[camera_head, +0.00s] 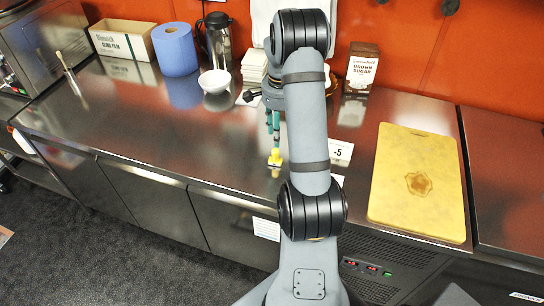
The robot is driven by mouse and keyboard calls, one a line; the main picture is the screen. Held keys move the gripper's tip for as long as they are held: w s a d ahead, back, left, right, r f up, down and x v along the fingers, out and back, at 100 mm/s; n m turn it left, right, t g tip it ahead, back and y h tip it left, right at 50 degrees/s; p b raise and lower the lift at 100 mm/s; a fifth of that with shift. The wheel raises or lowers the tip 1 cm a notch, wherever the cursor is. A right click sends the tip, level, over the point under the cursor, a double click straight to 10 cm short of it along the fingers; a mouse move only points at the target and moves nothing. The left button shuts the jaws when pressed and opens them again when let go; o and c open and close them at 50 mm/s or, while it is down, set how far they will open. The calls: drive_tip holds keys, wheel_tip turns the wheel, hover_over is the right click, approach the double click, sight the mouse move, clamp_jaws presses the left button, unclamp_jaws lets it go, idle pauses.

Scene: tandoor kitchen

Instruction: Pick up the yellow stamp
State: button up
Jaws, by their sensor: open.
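The yellow stamp (275,157) stands on the steel counter near its front edge, just left of my arm's forearm. It is small in the picture. My gripper (272,128) points down, with narrow teal parts showing beside the forearm directly above the stamp in the picture. My arm hides much of the gripper. It is open. I cannot tell whether its fingertips touch the stamp or are apart from it.
A yellow cutting board (417,185) lies right on the steel counter (160,140). A brown sugar box (360,70), white bowl (215,82), blue roll (175,49) and flask (217,38) stand behind. The left counter is largely clear.

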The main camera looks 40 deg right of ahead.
sight(275, 150)
drive_tip(key=f, duration=0.3)
drive_tip(key=shift+w+a+f, duration=0.3)
drive_tip(key=shift+w+f, duration=0.1)
drive_tip(key=shift+s+f+p, duration=0.25)
drive_tip(key=shift+f+p, duration=0.3)
drive_tip(key=shift+p, duration=0.15)
drive_tip(key=f, duration=0.2)
drive_tip(key=f+p, duration=0.1)
drive_tip(key=f, duration=0.1)
drive_tip(key=shift+w+a+f, duration=0.1)
drive_tip(key=shift+w+a, duration=0.05)
drive_tip(key=shift+a, duration=0.05)
drive_tip(key=shift+c, duration=1.4)
drive_tip(key=c, duration=0.7)
clamp_jaws()
